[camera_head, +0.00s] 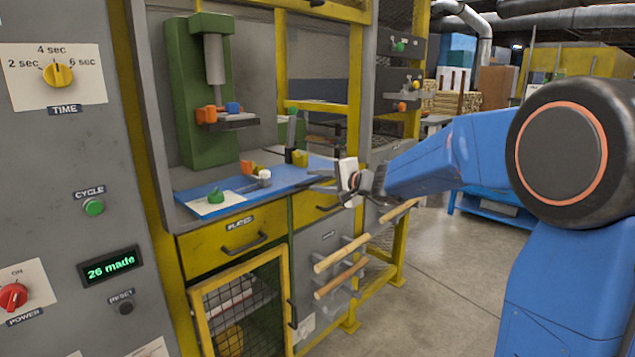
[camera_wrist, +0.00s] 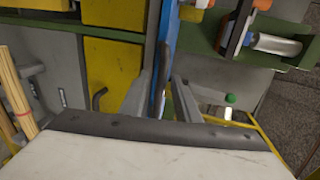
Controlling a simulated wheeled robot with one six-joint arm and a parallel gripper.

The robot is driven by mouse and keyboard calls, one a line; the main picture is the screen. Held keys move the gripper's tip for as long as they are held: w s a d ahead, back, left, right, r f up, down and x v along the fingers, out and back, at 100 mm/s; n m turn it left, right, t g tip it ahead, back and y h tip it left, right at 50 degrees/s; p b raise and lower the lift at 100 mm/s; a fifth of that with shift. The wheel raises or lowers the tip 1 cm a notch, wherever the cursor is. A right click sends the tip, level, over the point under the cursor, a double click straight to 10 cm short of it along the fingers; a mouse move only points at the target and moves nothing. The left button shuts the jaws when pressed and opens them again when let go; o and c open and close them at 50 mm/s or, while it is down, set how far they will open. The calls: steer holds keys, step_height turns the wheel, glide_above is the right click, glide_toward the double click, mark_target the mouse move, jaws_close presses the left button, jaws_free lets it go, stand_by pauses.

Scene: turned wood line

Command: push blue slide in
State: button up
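The blue slide (camera_head: 250,187) is a flat blue plate lying along the bench of the grey and green machine, above the yellow drawers. Its blue edge also shows in the wrist view (camera_wrist: 171,28). My gripper (camera_head: 318,181) is at the right end of the blue slide, its fingers pointing left toward it. In the wrist view my gripper's two fingers (camera_wrist: 160,100) stand apart. A dark curved bar (camera_wrist: 161,72) shows between them beside the blue edge; I cannot tell whether they touch it.
Yellow drawers (camera_head: 238,232) with dark handles sit below the bench. Wooden rods (camera_head: 342,253) stick out low, under my gripper. A control panel with a yellow time knob (camera_head: 58,74) is at the left. Open floor (camera_head: 450,270) lies at the right.

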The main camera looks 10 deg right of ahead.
mark_target(285, 171)
steer(key=shift+c, duration=0.2)
jaws_close()
steer(key=r+x, duration=0.1)
steer(key=x, duration=0.8)
steer(key=r+x, duration=0.1)
steer(key=x, duration=0.3)
steer(key=shift+w+a+r, duration=0.25)
steer(key=shift+w+r, duration=0.2)
steer(key=shift+o, duration=0.2)
jaws_free()
steer(key=shift+a, duration=0.15)
